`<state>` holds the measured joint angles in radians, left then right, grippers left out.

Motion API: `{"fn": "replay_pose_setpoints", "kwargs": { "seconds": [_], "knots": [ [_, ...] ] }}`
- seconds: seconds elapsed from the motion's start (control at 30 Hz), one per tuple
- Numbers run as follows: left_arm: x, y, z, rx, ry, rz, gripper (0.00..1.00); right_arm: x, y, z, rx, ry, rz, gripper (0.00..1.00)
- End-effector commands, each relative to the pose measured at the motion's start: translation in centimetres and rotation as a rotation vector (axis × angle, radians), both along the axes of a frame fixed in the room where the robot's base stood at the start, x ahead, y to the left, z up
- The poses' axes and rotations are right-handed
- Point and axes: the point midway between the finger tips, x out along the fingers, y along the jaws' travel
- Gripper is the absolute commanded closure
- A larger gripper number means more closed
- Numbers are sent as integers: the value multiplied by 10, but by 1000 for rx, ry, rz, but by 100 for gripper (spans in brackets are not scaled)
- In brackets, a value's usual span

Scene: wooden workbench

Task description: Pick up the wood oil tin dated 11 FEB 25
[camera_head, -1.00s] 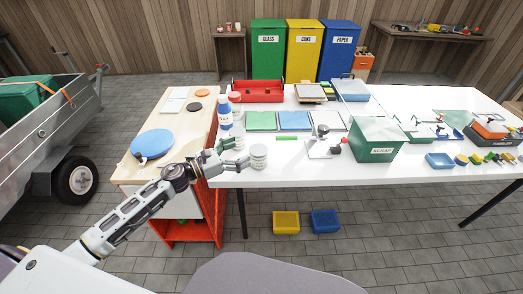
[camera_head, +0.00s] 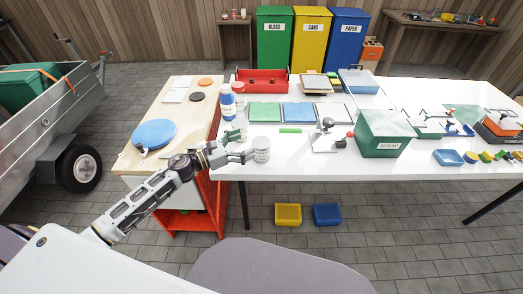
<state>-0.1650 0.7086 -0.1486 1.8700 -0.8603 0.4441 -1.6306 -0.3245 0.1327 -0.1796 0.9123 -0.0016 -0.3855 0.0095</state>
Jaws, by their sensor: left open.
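A pale grey-white tin (camera_head: 261,149) stands upright near the front left edge of the white table. My left gripper (camera_head: 247,156) is open at its left side, with the fingertips close to the tin; I cannot tell whether they touch it. A second, greenish container (camera_head: 231,136) stands behind the gripper and is partly hidden by it. Another light container (camera_head: 241,122) shows just behind that. No date is legible on any of them, so I cannot tell which is dated 11 FEB 25. My right gripper is not in view.
A blue-and-white bottle (camera_head: 228,102) and a red-lidded jar (camera_head: 239,91) stand behind. A green scrap bin (camera_head: 383,135) and a small clamp-like device (camera_head: 326,137) are to the right. The table front between tin and device is clear. A wooden bench (camera_head: 150,104) adjoins on the left.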

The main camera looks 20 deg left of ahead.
Motion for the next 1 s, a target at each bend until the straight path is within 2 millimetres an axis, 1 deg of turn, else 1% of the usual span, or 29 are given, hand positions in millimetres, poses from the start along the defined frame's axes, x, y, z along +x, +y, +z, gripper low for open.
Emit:
{"fn": "replay_pose_setpoints", "kwargs": {
  "seconds": [0.03,0.4,0.47,0.5,0.57,0.7,0.83,1.0],
  "knots": [
    [0,0,-8,-2,2,1,12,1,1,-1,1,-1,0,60],
    [0,0,-57,-2,2,1,12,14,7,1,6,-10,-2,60],
    [0,-1,-64,-2,1,1,12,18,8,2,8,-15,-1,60],
    [4,-3,-60,-1,-2,0,12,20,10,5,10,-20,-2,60],
    [7,-6,-60,0,-1,-1,12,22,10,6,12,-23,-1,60],
    [11,-10,-60,1,-2,-1,12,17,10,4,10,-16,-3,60],
    [12,-12,-60,1,-1,0,12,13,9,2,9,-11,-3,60],
    [12,-12,-61,0,0,0,12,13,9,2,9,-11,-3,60]
  ]
}}
